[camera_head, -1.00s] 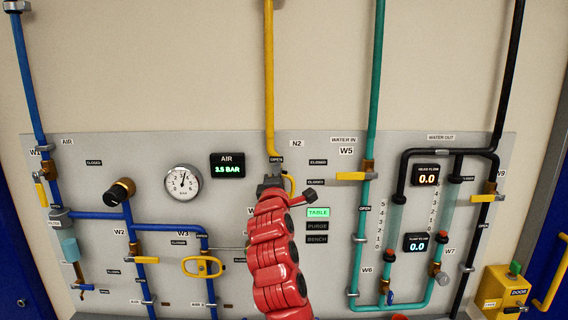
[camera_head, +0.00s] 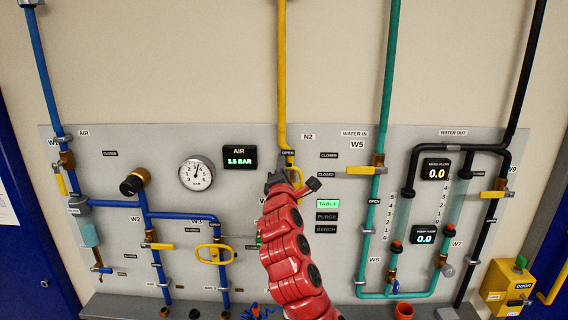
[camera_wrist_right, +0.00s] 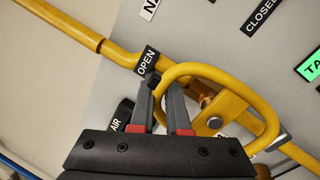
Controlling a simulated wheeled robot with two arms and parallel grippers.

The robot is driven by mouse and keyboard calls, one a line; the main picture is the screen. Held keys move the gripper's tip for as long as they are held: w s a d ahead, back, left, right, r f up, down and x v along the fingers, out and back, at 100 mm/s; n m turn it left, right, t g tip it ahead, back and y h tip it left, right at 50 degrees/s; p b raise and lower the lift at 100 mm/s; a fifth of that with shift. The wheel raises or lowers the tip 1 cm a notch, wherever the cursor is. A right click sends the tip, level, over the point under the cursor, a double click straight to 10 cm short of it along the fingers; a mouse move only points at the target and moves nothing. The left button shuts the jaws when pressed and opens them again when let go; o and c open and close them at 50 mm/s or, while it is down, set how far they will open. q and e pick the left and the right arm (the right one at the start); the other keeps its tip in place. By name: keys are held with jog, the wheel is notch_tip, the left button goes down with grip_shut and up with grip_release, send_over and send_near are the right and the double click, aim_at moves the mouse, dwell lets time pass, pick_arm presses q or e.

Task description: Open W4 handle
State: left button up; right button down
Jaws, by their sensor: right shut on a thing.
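The W4 handle is a yellow loop (camera_wrist_right: 268,115) on a brass valve on the yellow N2 pipe. In the wrist view its left side lies at the jaws of my right gripper (camera_wrist_right: 158,98), beside the black OPEN tag (camera_wrist_right: 147,60). In the head view my right gripper (camera_head: 278,180) is shut on the handle at the panel's upper middle, and only a bit of the loop (camera_head: 297,174) shows. My red right arm covers the panel below, including most of the valve's label. My left gripper is not in view.
The yellow pipe (camera_head: 282,70) runs up above the valve. To the right are a lit TABLE sign (camera_head: 327,204) and green water pipes (camera_head: 388,70). To the left are a gauge (camera_head: 197,173), an air display (camera_head: 240,157) and another yellow loop handle (camera_head: 215,254).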

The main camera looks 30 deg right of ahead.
jog(key=c, duration=1.2)
grip_release()
jog(key=b+v, duration=1.7)
jog(key=b, duration=0.1)
jog(key=shift+f, duration=0.25)
jog(key=shift+s+a, duration=0.1)
